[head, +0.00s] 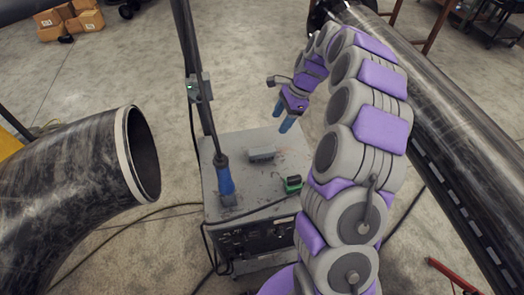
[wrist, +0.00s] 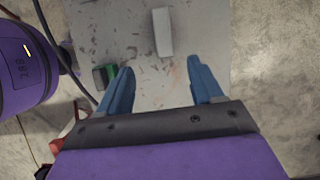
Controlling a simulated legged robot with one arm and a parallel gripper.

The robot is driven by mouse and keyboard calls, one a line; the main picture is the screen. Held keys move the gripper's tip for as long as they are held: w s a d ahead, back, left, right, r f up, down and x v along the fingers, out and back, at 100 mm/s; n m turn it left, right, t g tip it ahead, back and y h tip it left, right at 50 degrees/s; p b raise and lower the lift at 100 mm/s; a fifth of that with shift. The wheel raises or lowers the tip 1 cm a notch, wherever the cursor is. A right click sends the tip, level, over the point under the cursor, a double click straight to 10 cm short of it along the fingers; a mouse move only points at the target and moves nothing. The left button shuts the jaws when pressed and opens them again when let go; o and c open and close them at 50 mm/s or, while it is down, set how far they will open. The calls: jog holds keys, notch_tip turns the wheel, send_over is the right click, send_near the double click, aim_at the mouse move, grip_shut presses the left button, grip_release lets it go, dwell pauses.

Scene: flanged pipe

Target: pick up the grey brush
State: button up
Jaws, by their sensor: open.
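The grey brush (head: 261,154) lies on the grey top of a cart (head: 222,181), near its middle. In the wrist view the brush (wrist: 162,33) is a pale grey block lying beyond the fingertips, roughly between their lines. My gripper (head: 281,117) hangs above the cart top, up and to the right of the brush in the head view. Its two blue fingers (wrist: 162,80) are apart with nothing between them. The brush does not touch the fingers.
A green block (head: 292,184) lies near the brush. A blue-handled tool (head: 225,178) stands upright on the cart beside a dark pole (head: 199,75). A large flanged pipe (head: 90,165) is at left, another pipe (head: 445,115) at right. Cables run around the cart.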

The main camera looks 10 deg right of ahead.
aim_at(263, 150)
jog(key=b+x, duration=0.1)
jog(key=x, duration=0.5)
jog(key=b+x, duration=0.1)
jog(key=x, duration=0.4)
jog(key=b+x, duration=0.1)
jog(key=x, duration=0.5)
jog(key=shift+w+f+b, duration=0.3)
jog(key=shift+f+b, duration=0.05)
jog(key=shift+f, duration=0.1)
jog(key=shift+d+f+p, duration=0.1)
jog(key=shift+f+p, duration=0.1)
jog(key=shift+p, duration=0.25)
jog(key=c, duration=1.1)
jog(key=shift+r+b, duration=0.1)
jog(key=shift+b, duration=0.4)
